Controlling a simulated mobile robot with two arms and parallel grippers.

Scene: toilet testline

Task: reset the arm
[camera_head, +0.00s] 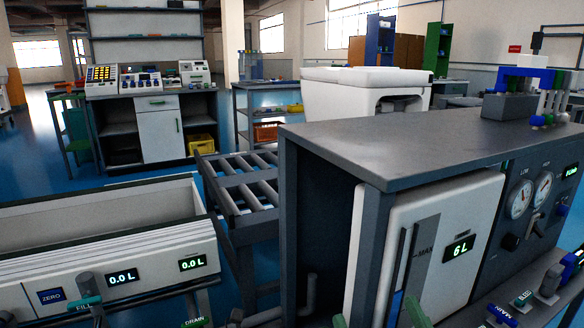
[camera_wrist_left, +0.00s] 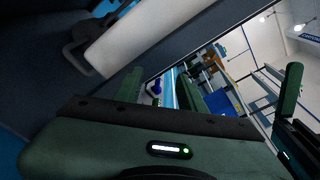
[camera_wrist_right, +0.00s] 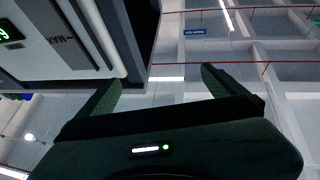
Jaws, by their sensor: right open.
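My right gripper (camera_head: 378,317) shows only as green fingertips at the bottom edge of the head view, in front of the white tank panel (camera_head: 452,210). In the right wrist view my right gripper (camera_wrist_right: 157,88) has its fingers apart with nothing between them. The panel's edge is near its left finger; I cannot tell if they touch.
A grey-topped bench (camera_head: 410,145) holds the tank panel and gauges (camera_head: 520,198). A trough with 0.0 L displays (camera_head: 122,278) stands at left, beside a roller conveyor (camera_head: 240,185). A white toilet (camera_head: 345,93) stands behind the bench. Blue floor (camera_head: 180,182) is open at back left.

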